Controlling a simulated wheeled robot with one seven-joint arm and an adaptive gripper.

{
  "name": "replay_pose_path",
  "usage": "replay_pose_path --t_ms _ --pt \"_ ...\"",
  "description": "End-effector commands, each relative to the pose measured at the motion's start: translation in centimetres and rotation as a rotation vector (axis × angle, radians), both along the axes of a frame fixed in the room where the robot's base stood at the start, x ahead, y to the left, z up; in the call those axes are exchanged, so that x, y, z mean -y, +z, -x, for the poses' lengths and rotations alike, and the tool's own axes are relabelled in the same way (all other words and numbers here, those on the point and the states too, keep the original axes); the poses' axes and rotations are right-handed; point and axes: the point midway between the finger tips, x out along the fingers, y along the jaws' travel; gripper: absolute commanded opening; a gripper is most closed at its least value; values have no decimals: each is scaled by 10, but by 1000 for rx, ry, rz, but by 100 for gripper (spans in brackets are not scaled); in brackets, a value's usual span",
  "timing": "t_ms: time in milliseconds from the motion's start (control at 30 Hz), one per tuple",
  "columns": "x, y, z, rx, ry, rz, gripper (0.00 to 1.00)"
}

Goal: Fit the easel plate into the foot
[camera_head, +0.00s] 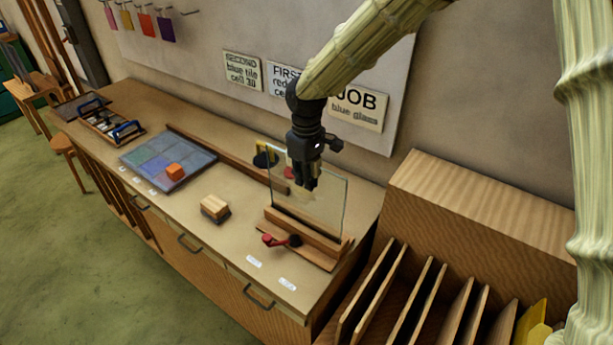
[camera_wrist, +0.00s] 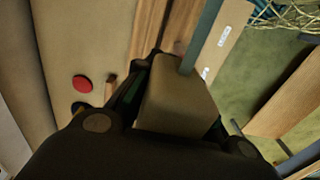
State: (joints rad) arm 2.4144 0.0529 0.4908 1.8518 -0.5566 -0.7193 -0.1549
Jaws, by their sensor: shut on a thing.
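The easel plate (camera_head: 327,205) is a clear glass sheet standing upright near the right end of the bench. My gripper (camera_head: 305,186) is shut on its upper part, pointing down. The foot (camera_head: 303,236) is a wooden block on a base board, with a red-handled clamp (camera_head: 280,240) at its front. The plate's lower edge meets the foot in the picture; I cannot tell whether it sits in the slot or just behind or above it. In the wrist view, a blue-grey strip (camera_wrist: 205,35), apparently the plate edge-on, runs up from a tan block-like shape between the fingers.
A wooden block (camera_head: 214,207), a blue tile panel (camera_head: 150,163) with an orange cube (camera_head: 174,171), and a long wooden rail (camera_head: 220,153) are left on the bench. A slotted wooden rack (camera_head: 400,300) stands at the right. Yellow and red round things sit behind the plate.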

Motion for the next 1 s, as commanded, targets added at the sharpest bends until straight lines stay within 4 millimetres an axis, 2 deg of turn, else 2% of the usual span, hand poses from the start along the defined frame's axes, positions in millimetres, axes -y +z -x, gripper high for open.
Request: replay_pose_path --t_ms 667,700,833,1000 --pt "0 -8 0 1 0 0 0" --pt "0 -8 0 1 0 0 13" --pt "0 -8 0 0 0 0 37" --pt "0 -9 0 0 0 0 38"
